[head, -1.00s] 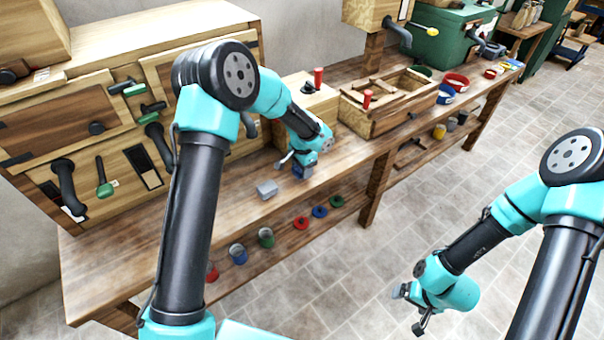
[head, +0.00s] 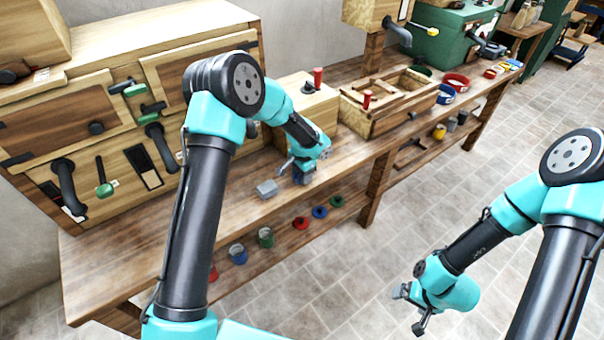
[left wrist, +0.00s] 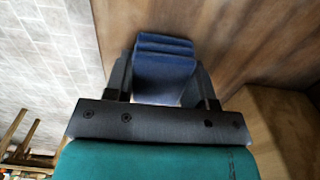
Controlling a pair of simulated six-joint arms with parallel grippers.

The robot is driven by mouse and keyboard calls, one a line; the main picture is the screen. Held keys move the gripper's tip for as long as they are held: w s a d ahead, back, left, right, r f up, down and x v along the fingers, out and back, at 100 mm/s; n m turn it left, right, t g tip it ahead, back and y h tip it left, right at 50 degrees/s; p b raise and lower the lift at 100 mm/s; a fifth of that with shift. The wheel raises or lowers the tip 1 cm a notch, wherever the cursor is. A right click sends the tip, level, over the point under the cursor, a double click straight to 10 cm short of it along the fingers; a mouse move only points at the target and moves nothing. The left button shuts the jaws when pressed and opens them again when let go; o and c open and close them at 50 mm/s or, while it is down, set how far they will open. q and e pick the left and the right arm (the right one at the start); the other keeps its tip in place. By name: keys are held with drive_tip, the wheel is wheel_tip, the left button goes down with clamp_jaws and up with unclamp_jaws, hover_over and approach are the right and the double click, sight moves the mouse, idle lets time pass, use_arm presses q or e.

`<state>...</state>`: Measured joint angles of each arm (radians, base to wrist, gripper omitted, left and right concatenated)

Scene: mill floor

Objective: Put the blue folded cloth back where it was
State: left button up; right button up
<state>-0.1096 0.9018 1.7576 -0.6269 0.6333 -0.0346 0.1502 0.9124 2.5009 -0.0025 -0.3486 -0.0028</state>
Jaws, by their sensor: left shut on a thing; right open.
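The blue folded cloth (left wrist: 163,62) shows in the left wrist view, between the two fingers of my left gripper (left wrist: 163,85), which is shut on it. My right gripper (head: 409,306) is open and empty, out over the tiled floor.
Coloured rings and cans sit on the lower shelf. The bench's front left is clear.

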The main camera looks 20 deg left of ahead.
use_arm(q)
drive_tip(key=shift+f, duration=0.25)
drive_tip(key=o, duration=1.2)
drive_tip(key=shift+f, duration=0.1)
drive_tip(key=shift+s, duration=0.1)
wheel_tip(320, 180, up, 13)
drive_tip(key=shift+w+f, duration=0.15)
drive_tip(key=shift+w, duration=0.05)
